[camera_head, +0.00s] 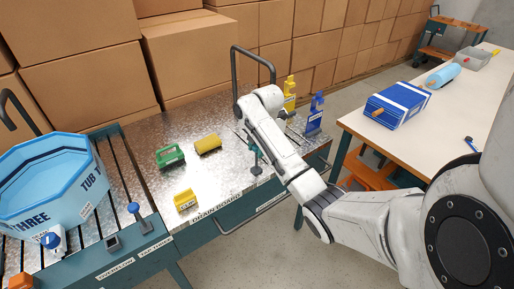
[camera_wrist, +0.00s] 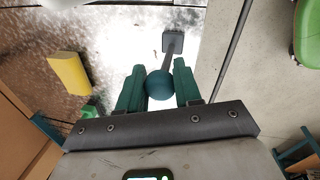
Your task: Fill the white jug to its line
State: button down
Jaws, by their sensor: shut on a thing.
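I make out no white jug in either view. In the wrist view my gripper (camera_wrist: 159,76) has its two green fingers closed on a teal ball knob (camera_wrist: 160,86). A grey stalk runs from the knob to a small square plate (camera_wrist: 173,42). In the head view my gripper (camera_head: 253,148) is over the right part of the metal drain board (camera_head: 225,185), and the arm partly hides it. A large blue tub (camera_head: 75,205) marked "TUB THREE" stands at the left. A white and blue fitting (camera_head: 54,240) is at its front.
On the drain board lie a green block (camera_head: 170,156), a yellow roll (camera_head: 208,144) and a yellow box (camera_head: 185,200). Yellow (camera_head: 290,92) and blue (camera_head: 315,113) items stand at its right end. A white-topped table (camera_head: 440,130) is at the right; cardboard boxes (camera_head: 195,55) wall the back.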

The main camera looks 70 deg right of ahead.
jog(key=shift+s+a+t, duration=0.25)
jog(key=shift+s+t, duration=0.05)
jog(key=shift+t, duration=0.1)
jog(key=shift+s+h, duration=0.2)
jog(key=shift+h, duration=0.2)
jog(key=c, duration=0.8)
grip_release()
jog(key=shift+r, duration=0.1)
jog(key=v, duration=1)
jog(key=shift+s+r, duration=0.25)
jog(key=shift+s, duration=0.05)
